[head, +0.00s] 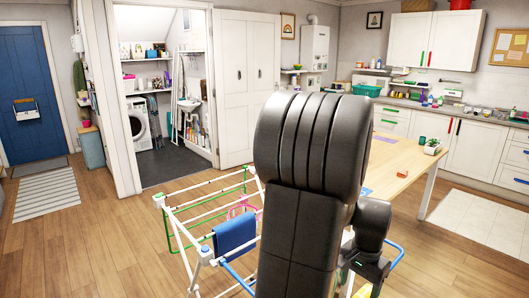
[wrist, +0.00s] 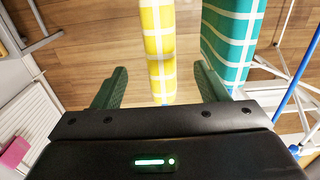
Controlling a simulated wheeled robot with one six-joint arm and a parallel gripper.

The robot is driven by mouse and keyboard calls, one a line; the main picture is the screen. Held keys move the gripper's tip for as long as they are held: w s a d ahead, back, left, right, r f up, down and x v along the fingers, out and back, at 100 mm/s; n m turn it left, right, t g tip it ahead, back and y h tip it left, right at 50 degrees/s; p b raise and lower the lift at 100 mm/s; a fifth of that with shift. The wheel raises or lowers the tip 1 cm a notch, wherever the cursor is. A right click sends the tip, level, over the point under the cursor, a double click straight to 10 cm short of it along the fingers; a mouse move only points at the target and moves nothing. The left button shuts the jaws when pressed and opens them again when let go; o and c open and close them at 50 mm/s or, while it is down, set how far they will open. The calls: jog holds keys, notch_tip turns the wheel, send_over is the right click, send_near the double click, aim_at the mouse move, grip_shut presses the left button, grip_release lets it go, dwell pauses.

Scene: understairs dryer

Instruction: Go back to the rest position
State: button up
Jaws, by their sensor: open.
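My gripper (wrist: 160,78) is open, its two dark green fingers spread apart in the wrist view. A yellow checked cloth (wrist: 158,45) hangs in the gap between the fingers as seen from the wrist. I cannot tell how far beyond the fingertips it is, and no grip on it shows. A green checked cloth (wrist: 230,35) hangs to the right, beyond the right finger. In the head view my black arm fills the middle, raised and bent, and the wrist hangs down at its right. The fingers are mostly hidden there.
A drying rack (head: 205,253) with a blue cloth (head: 235,236) stands left of my arm and runs behind it. An open closet holds a washing machine (head: 139,130).

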jog(key=w+a+r+p, duration=0.1)
jog(key=w+r+p, duration=0.2)
jog(key=r, duration=0.5)
jog(key=shift+w+a+p, duration=0.25)
jog(key=shift+w+p, duration=0.05)
jog(key=shift+p, duration=0.1)
jog(key=shift+r, duration=0.1)
